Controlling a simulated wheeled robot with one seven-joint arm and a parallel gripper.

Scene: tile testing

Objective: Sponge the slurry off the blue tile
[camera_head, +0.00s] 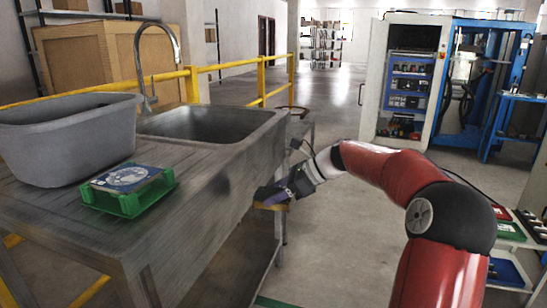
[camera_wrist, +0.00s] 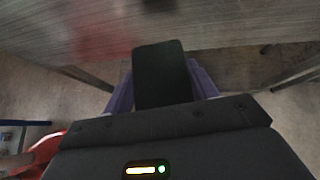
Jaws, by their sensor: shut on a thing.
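The blue tile (camera_head: 125,177) lies on a green stand (camera_head: 127,202) at the front of the grey worktop. Greyish-white marks, apparently slurry, cover much of its top. My gripper (camera_head: 280,191) is to the right of the tile, beyond the worktop's right edge and apart from the tile. Its purple fingers are shut on a dark block (camera_wrist: 162,75), which seems to be the sponge. In the head view a yellow-orange strip shows below the fingertips, perhaps the sponge's other side.
A grey tub (camera_head: 68,135) stands on the worktop (camera_head: 190,190) behind the stand. A sink (camera_head: 205,123) with a tap (camera_head: 146,75) is set in its far end. A yellow rail (camera_head: 225,65) runs behind. Shelves with trays (camera_head: 509,231) stand at the right. The floor between is clear.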

